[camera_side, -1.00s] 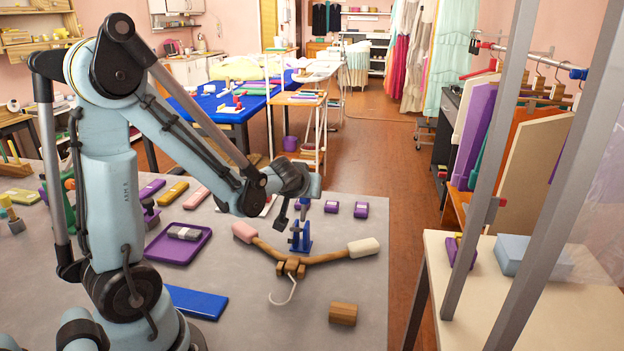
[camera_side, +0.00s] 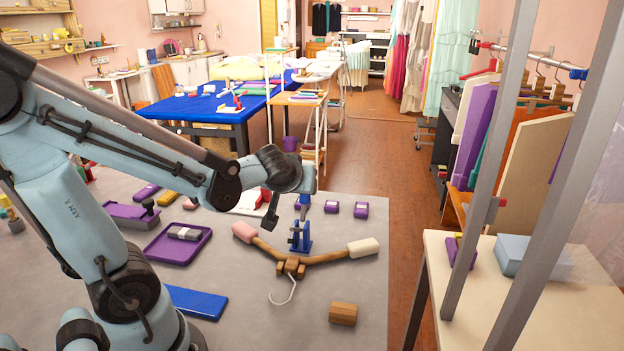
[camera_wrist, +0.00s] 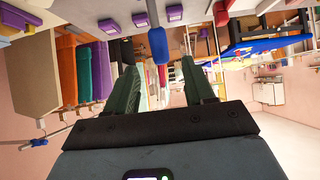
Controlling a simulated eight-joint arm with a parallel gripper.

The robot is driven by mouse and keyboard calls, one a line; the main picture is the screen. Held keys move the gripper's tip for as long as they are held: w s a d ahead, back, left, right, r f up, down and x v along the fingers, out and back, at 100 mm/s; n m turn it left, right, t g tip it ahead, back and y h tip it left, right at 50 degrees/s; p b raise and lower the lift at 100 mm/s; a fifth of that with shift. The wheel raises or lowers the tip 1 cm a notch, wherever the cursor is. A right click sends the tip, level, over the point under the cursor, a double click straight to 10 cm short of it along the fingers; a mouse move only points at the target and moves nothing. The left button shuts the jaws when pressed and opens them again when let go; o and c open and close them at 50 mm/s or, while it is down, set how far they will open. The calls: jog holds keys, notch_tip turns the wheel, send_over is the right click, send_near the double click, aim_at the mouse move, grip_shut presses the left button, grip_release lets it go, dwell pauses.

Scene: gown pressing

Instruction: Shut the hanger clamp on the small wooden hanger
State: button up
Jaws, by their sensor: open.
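The small wooden hanger (camera_side: 325,258) lies on the grey table, with a pink end at left, a cream end at right and its white hook toward the camera. The blue hanger clamp (camera_side: 301,240) stands at the far side of the hanger's middle, its lever upright. In the wrist view, the clamp's blue handle (camera_wrist: 157,44) shows just beyond and between the fingertips of my gripper (camera_wrist: 158,66). The fingers are apart with nothing between them.
A wooden block (camera_side: 343,314) lies in front of the hanger. Purple blocks (camera_side: 361,210) sit behind the clamp. A purple tray (camera_side: 165,252) and a blue slab (camera_side: 197,302) lie to the left. The table around the cream end is clear.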

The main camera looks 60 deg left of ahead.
jog(key=shift+v, duration=2.4)
notch_tip(320, 180, up, 3)
jog(key=g+h, duration=0.4)
send_over(304, 202)
jog(key=s+d, duration=0.1)
jog(key=x, duration=1.1)
jog(key=shift+s+d+f, duration=0.1)
jog(key=shift+s+f, duration=0.1)
jog(key=shift+f, duration=0.2)
jog(key=shift+c, duration=0.4)
grip_shut()
